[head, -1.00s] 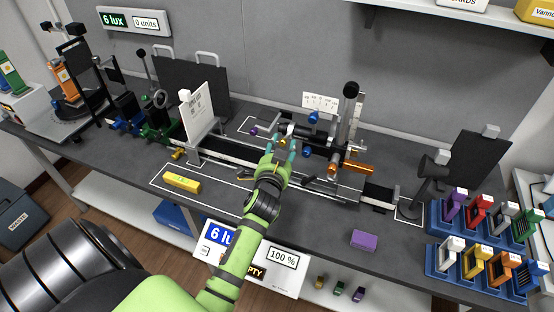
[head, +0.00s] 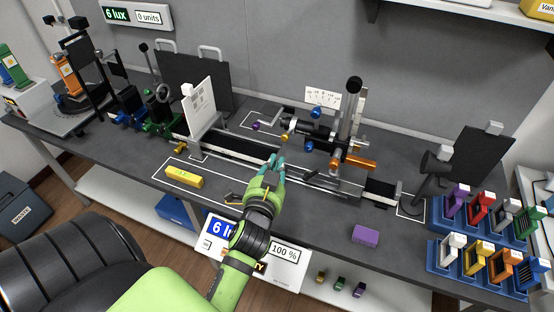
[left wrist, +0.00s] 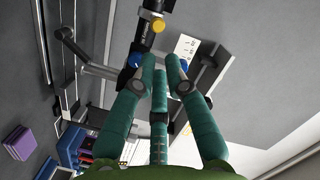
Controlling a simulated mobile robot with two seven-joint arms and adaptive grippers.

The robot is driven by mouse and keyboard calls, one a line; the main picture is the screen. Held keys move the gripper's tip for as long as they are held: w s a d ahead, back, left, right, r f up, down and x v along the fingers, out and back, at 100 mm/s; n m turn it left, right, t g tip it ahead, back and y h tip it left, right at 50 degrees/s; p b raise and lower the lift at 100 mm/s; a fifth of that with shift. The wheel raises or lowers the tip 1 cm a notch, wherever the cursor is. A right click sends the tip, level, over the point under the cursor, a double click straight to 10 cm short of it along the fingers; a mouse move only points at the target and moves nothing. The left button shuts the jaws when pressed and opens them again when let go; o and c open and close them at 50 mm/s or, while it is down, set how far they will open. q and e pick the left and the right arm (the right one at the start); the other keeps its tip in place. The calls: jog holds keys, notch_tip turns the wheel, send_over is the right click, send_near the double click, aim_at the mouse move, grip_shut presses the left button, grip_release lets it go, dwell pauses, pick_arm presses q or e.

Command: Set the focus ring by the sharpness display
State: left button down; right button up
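A dark optical tube (head: 308,131) with coloured knobs sits on the bench rail, right of centre in the head view. In the left wrist view the dark tube (left wrist: 147,35) shows at the top, beyond my fingertips. I cannot tell for sure which part is the focus ring. My left gripper (head: 277,162) is in front of the tube, apart from it; its teal fingers are spread and empty. My right gripper is not in view.
A white target plate (head: 200,107) stands on the rail to the left. A yellow block (head: 184,177) and a purple block (head: 365,235) lie on the bench front. Coloured filter holders stand in blue racks (head: 450,263) at the right.

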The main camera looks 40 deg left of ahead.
pick_arm(q)
notch_tip(320, 180, up, 3)
jog(key=a+n+t+h+b, duration=0.2)
jog(key=a+t+h+b, duration=0.1)
jog(key=b, duration=0.4)
notch_tip(320, 180, up, 2)
jog(key=r+n+p, duration=0.1)
jog(key=p, duration=0.2)
send_over(282, 137)
jog(key=d, duration=0.2)
jog(key=shift+t+h, duration=0.3)
jog(key=shift+s+a+f, duration=0.15)
jog(key=shift+s+f, duration=0.05)
jog(key=shift+f, duration=0.6)
jog(key=shift+s+a+f, duration=0.15)
jog(key=shift+f, duration=0.65)
jog(key=shift+s+a+f, duration=0.15)
jog(key=shift+s+f, duration=0.05)
jog(key=shift+f, duration=0.6)
jog(key=f+b, duration=0.1)
jog(key=b, duration=0.2)
jog(key=shift+s+f, duration=0.15)
jog(key=shift+r, duration=0.2)
